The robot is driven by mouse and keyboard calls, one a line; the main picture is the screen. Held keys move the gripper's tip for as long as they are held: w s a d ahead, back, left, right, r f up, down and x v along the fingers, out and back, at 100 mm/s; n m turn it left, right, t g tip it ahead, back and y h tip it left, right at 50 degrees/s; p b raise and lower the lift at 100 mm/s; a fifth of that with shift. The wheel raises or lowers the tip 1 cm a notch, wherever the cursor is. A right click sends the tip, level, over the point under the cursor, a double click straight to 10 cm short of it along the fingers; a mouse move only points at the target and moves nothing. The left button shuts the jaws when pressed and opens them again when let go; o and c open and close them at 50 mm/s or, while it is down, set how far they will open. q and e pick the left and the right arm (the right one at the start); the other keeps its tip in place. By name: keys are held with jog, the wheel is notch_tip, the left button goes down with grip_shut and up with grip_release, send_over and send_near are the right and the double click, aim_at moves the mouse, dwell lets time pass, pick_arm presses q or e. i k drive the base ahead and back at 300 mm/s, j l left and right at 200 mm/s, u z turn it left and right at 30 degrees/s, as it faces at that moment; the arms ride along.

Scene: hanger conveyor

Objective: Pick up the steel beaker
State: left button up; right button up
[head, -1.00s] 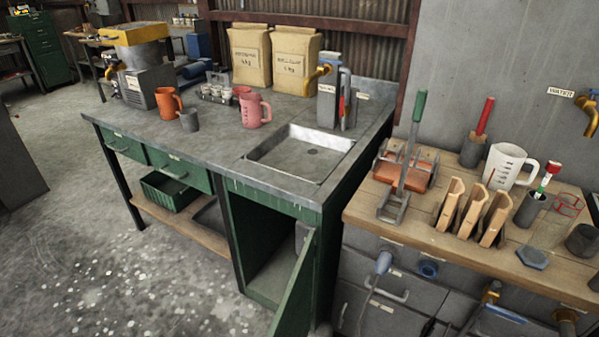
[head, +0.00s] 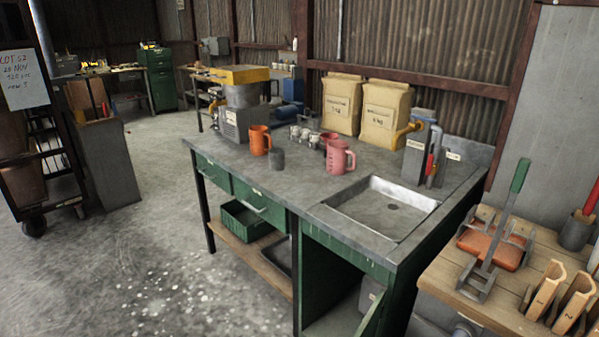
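A small grey beaker (head: 277,158) stands upright on the grey workbench (head: 290,196), just right of and in front of an orange mug. Its plain grey look fits steel, but it is small in the head view and I cannot be sure of the material. Neither of my grippers is in view, and nothing touches the beaker.
Around the beaker stand an orange mug (head: 260,140), a pink jug (head: 340,157) and a yellow-topped machine (head: 240,105). A sink (head: 382,207) lies to the right. A wooden side table (head: 500,265) holds tools. The floor (head: 150,250) at left is open.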

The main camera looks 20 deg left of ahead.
aim_at(276, 155)
jog(key=j+z, duration=0.15)
jog(key=j, duration=1.5)
